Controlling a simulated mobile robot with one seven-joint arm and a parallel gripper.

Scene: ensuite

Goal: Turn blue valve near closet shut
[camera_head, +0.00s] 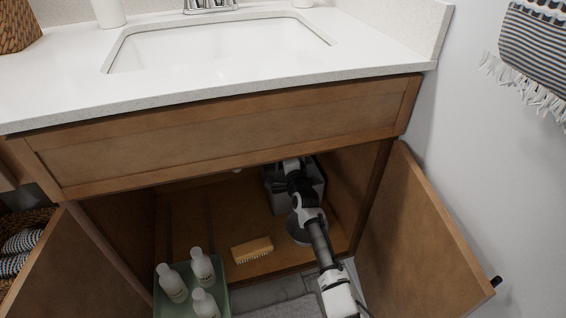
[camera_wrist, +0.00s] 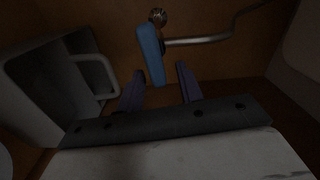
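The blue valve handle (camera_wrist: 151,54) shows in the wrist view as a flat, nearly upright lever beside a metal pipe (camera_wrist: 198,41). A round metal knob or fitting (camera_wrist: 157,17) is just above it. My gripper (camera_wrist: 160,70) is open, with two dark purple fingers. The lever's lower end appears between the fingertips, nearer the left one; I see no clear contact, and depth is hard to judge. In the head view my arm reaches into the open sink cabinet (camera_head: 225,210); the valve is hidden there and the fingers cannot be made out.
A grey bin (camera_head: 283,202) stands beside my arm; its handle (camera_wrist: 108,75) is close left of the fingers in the wrist view. A brush (camera_head: 252,250) and a green tray (camera_head: 221,302) with white bottles are at lower left. The right door (camera_head: 420,240) stands open.

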